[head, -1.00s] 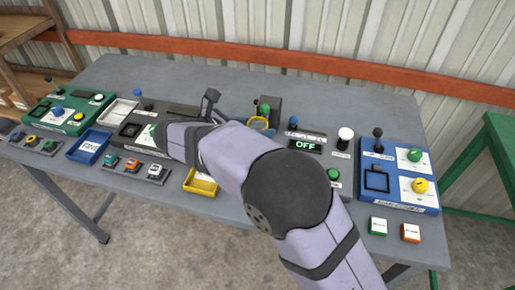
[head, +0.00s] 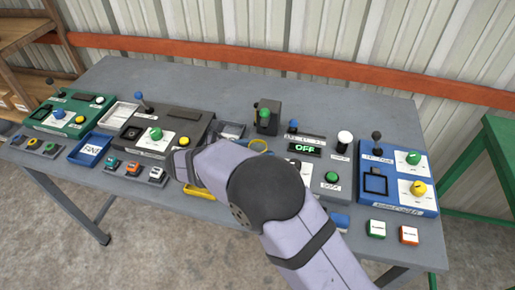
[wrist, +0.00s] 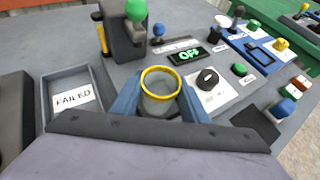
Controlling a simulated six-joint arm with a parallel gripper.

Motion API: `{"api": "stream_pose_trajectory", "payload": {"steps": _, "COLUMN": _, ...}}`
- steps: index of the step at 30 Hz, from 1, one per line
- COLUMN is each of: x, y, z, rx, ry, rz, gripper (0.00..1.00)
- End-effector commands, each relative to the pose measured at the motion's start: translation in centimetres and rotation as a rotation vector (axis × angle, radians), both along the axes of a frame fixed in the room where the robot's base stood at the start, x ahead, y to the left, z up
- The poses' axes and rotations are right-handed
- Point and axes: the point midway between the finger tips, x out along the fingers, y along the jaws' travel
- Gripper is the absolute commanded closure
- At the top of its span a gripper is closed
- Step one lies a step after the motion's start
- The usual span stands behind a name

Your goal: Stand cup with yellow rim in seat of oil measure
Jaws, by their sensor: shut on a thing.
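The cup with the yellow rim (wrist: 160,84) is upright between the blue fingers of my gripper (wrist: 159,104), which is shut on it. In the head view the cup's rim (head: 258,145) shows just past my arm, in front of the dark stand with a green ball (head: 266,117). No label reading oil measure is legible. Square seats show on the green panel (head: 75,121), the dark grey panel (head: 170,119) and the blue panel (head: 424,167). A dark square (wrist: 256,126) lies in front of the grey OFF panel (wrist: 224,98).
A grey FAILED tray (wrist: 96,74) is left of the cup. A blue tray (head: 90,149) and a yellow tray (head: 199,193) are along the front. Small colored blocks (head: 135,168) and upright levers crowd the table. Bare table lies behind the panels.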

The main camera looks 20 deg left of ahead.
Motion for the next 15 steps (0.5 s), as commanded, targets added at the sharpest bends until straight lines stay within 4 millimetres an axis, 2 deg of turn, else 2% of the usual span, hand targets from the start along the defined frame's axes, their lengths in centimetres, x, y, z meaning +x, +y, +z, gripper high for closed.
{"api": "stream_pose_trajectory", "payload": {"steps": 8, "x": 0.00, "y": 0.00, "z": -0.34, "rx": 0.000, "ry": 0.000, "rz": 0.000, "gripper": 0.81}}
{"api": "stream_pose_trajectory", "payload": {"steps": 9, "x": 0.00, "y": 0.01, "z": -0.27, "rx": 0.000, "ry": 0.000, "rz": 0.000, "gripper": 0.52}}
{"api": "stream_pose_trajectory", "payload": {"steps": 10, "x": 0.00, "y": 0.01, "z": -0.26, "rx": 0.000, "ry": 0.000, "rz": 0.000, "gripper": 0.45}}
{"api": "stream_pose_trajectory", "payload": {"steps": 11, "x": 0.00, "y": 0.01, "z": -0.26, "rx": 0.000, "ry": 0.000, "rz": 0.000, "gripper": 0.41}}
{"api": "stream_pose_trajectory", "payload": {"steps": 15, "x": 0.00, "y": 0.00, "z": -0.25, "rx": 0.000, "ry": 0.000, "rz": 0.000, "gripper": 0.41}}
